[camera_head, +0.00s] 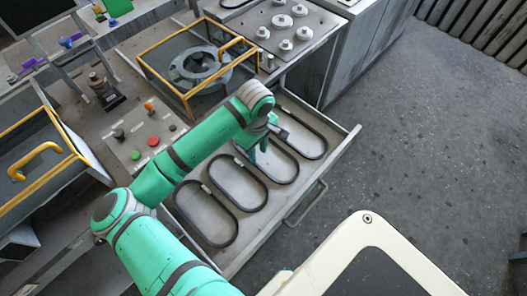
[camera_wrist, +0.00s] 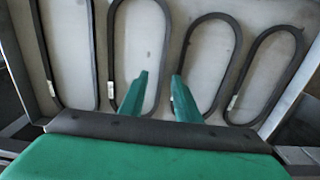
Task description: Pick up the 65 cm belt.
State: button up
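Several black loop belts lie side by side in an open grey drawer (camera_head: 335,150). In the head view they run from the leftmost belt (camera_head: 187,224) to the rightmost belt (camera_head: 326,148). Each bears a small pale label; the labels are too small to read, so I cannot tell which is the 65 cm belt. My gripper (camera_head: 257,155) is over the drawer's right half, partly hiding a belt there. In the wrist view my gripper (camera_wrist: 160,75) has its green fingers apart with nothing held. They point between two middle belts (camera_wrist: 164,45) (camera_wrist: 236,42); their height above the drawer is unclear.
A yellow-framed box (camera_head: 163,80) with a grey round housing (camera_head: 200,65) stands behind the drawer. A panel with a red button (camera_head: 153,142) lies left of it. A plate with several metal knobs (camera_head: 282,21) is at the back. Open floor (camera_head: 420,130) lies to the right.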

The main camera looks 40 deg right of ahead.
aim_at(258, 167)
notch_tip(258, 167, down, 2)
jog(key=shift+w+f, duration=0.1)
jog(key=shift+w, duration=0.05)
jog(key=shift+f, duration=0.3)
jog(key=f, duration=0.4)
jog(key=shift+s+a+f, duration=0.1)
jog(key=shift+s+a, duration=0.1)
jog(key=shift+a, duration=0.1)
grip_shut()
